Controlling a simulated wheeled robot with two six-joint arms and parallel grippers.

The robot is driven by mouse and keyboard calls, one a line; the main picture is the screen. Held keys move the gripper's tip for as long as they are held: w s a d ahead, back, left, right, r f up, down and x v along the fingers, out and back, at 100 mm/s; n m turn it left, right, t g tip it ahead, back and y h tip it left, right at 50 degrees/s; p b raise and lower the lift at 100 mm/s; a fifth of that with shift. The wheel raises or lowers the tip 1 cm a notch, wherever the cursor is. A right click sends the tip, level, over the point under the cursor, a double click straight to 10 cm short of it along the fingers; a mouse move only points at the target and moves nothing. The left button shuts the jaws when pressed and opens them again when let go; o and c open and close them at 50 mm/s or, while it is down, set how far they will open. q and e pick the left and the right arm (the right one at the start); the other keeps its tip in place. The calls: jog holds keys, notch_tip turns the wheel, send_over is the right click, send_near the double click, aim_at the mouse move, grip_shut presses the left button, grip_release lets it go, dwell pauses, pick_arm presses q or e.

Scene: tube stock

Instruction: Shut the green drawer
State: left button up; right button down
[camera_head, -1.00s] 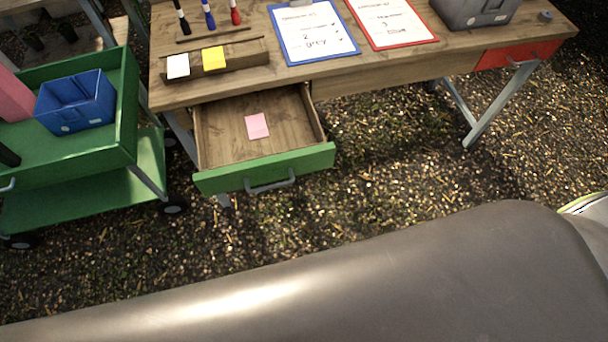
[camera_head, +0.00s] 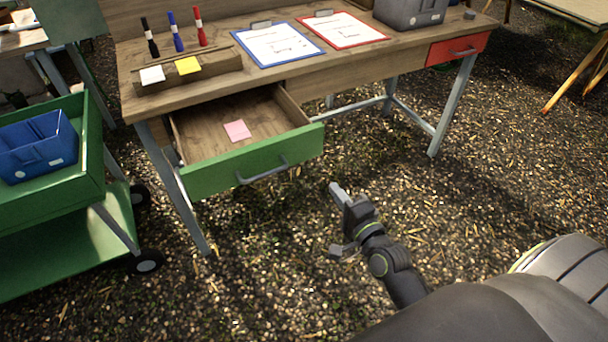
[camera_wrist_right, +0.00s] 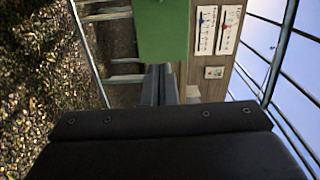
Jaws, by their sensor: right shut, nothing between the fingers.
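The green drawer (camera_head: 255,160) is pulled out from the left part of the wooden desk, with a grey bar handle (camera_head: 262,171) on its front. A pink note (camera_head: 237,131) lies inside it. My right gripper (camera_head: 337,190) is shut and empty, in front of and to the right of the drawer front, apart from it. In the right wrist view, the shut fingers (camera_wrist_right: 160,84) point toward the green front (camera_wrist_right: 162,30). My left gripper is not in view.
The desk top (camera_head: 215,93) holds markers, notes, clipboards and a grey bin (camera_head: 410,12). A red drawer (camera_head: 458,50) at the right is shut. A green cart (camera_head: 85,180) with a blue bin (camera_head: 38,146) stands left. The gravel before the drawer is clear.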

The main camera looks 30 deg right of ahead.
jog(key=p, duration=0.2)
send_near(304, 147)
jog(key=w, duration=0.6)
jog(key=shift+w+a, duration=0.15)
jog(key=shift+w, duration=0.25)
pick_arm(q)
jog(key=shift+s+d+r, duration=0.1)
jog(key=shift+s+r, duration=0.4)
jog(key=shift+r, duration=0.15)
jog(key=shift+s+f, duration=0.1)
pick_arm(e)
jog(key=shift+w, duration=0.15)
